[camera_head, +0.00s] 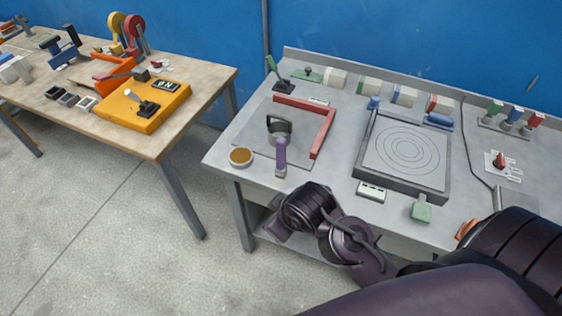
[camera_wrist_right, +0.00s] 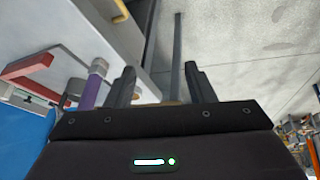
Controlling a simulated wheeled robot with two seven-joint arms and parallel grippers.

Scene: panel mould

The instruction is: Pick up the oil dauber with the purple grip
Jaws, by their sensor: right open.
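The oil dauber's purple grip (camera_head: 281,153) is near the front left of the grey workbench, with a grey end toward the front edge. A grey metal part with a dark loop (camera_head: 279,129) is at its far end; I cannot tell if they are joined. My right gripper (camera_head: 277,229) is in front of the bench edge, apart from the dauber. In the right wrist view the gripper (camera_wrist_right: 162,86) is open, and the purple grip (camera_wrist_right: 91,92) is left of the left finger, outside the jaws. My left gripper is not in view.
A round pot with amber contents (camera_head: 240,156) stands left of the dauber. A red L-shaped bar (camera_head: 326,134) lies behind and right of it. A square mould with rings (camera_head: 445,190) is further right. Another table (camera_head: 205,91) stands at left.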

